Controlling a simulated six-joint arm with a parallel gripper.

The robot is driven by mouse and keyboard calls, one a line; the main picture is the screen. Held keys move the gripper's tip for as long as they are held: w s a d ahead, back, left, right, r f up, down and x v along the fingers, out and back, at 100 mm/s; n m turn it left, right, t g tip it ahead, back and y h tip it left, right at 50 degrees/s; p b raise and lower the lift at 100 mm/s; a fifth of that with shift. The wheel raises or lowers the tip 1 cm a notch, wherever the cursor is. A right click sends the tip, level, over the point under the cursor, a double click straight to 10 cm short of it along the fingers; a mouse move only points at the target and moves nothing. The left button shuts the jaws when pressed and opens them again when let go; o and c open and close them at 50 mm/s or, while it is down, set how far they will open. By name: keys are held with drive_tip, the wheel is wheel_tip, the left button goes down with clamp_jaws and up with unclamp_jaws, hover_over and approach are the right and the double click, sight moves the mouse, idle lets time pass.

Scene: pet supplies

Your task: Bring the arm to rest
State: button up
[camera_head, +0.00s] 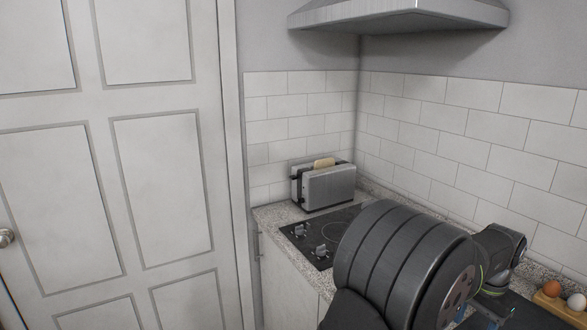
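My arm fills the lower right of the head view, in front of the counter. Its thick dark links hide part of the stove and the counter behind them. The gripper's fingertips do not show clearly, and I cannot make out whether the gripper is open or shut or whether it holds anything.
A steel toaster (328,187) with bread (324,163) in it stands in the counter's back corner. A black cooktop (300,238) with knobs lies in front of it. Eggs (576,301) sit at the right edge. A range hood (400,15) hangs above. A white door (160,190) is left.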

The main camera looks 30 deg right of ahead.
wheel_tip(320, 180, up, 6)
wheel_tip(320, 180, down, 12)
drive_tip(key=shift+f, duration=0.2)
wheel_tip(320, 180, up, 4)
drive_tip(key=shift+f, duration=0.1)
drive_tip(key=s+a+r, duration=0.4)
drive_tip(key=s+r, duration=0.3)
drive_tip(key=s, duration=0.4)
drive_tip(key=w+d+f, duration=0.1)
drive_tip(key=w+d, duration=0.3)
drive_tip(key=w, duration=0.3)
drive_tip(key=w+d+f, duration=0.2)
drive_tip(key=w+d, duration=0.2)
drive_tip(key=w, duration=0.4)
drive_tip(key=w+d+f, duration=0.2)
drive_tip(key=w+d, duration=0.3)
drive_tip(key=w, duration=0.2)
drive_tip(key=shift+w, duration=0.4)
drive_tip(key=shift+w+f, duration=0.1)
drive_tip(key=shift+f, duration=0.85)
